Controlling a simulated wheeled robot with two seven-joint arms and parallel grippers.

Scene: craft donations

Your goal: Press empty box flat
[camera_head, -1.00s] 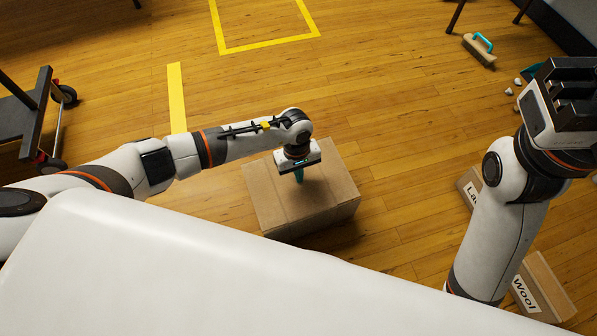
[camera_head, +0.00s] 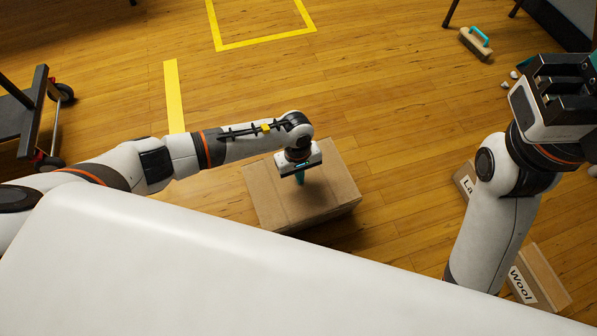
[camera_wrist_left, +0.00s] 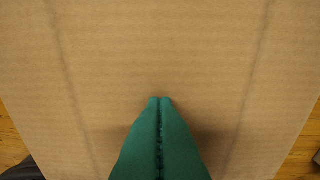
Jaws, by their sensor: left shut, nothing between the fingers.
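A closed brown cardboard box (camera_head: 335,187) stands on the wooden floor in the middle of the head view. Its top also fills most of the left wrist view (camera_wrist_left: 160,50). My left gripper (camera_head: 300,178) points down over the middle of the box top. Its green fingers (camera_wrist_left: 160,100) are shut together with nothing between them. I cannot tell for sure whether the fingertips touch the cardboard. My right gripper (camera_head: 565,80) is raised at the right edge, away from the box, and its fingertips are not clearly shown.
A box labelled "Wool" (camera_head: 540,277) and another partly hidden labelled box (camera_head: 464,182) stand at the right. A dark cart (camera_head: 35,115) stands at the left. Floor behind the box is clear.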

